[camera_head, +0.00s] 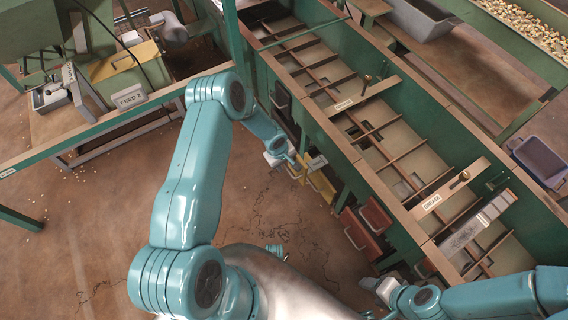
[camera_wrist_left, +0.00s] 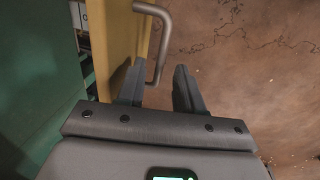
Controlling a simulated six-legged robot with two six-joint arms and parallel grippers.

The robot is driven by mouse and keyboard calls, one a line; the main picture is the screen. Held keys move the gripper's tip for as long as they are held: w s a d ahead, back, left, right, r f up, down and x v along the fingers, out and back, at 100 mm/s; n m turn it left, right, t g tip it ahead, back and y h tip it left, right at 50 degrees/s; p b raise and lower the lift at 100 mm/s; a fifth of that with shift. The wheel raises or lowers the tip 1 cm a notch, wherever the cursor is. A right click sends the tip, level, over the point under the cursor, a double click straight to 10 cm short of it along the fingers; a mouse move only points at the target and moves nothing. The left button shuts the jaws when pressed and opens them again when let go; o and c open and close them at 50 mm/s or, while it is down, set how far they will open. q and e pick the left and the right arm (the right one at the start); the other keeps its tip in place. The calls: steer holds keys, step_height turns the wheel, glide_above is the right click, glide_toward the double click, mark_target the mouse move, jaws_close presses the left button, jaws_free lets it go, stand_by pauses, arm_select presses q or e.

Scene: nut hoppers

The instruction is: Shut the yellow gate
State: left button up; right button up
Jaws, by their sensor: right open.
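The yellow gate (camera_head: 322,187) is on the near green side of the long hopper trough, partly hidden by my left gripper (camera_head: 298,166). In the left wrist view the yellow gate (camera_wrist_left: 133,40) is seen edge-on, with a dark gap between it and the green wall. Its bent grey metal handle (camera_wrist_left: 164,40) reaches down between the fingertips of my left gripper (camera_wrist_left: 158,85). The fingers are apart; I cannot tell whether they touch the handle. My right gripper (camera_head: 376,290) is open near the bottom, left of its blue arm, away from the yellow gate.
Red gates (camera_head: 362,236) with handles are to the right of the yellow one, and dark gates (camera_head: 281,98) are further up. A green frame with a FEED 2 box (camera_head: 130,96) stands at left. The brown floor (camera_head: 90,200) is mostly clear.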

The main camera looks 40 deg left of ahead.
arm_select(q)
steer(key=shift+w+f, duration=0.1)
steer(key=shift+f, duration=0.1)
jaws_close()
stand_by(1.4)
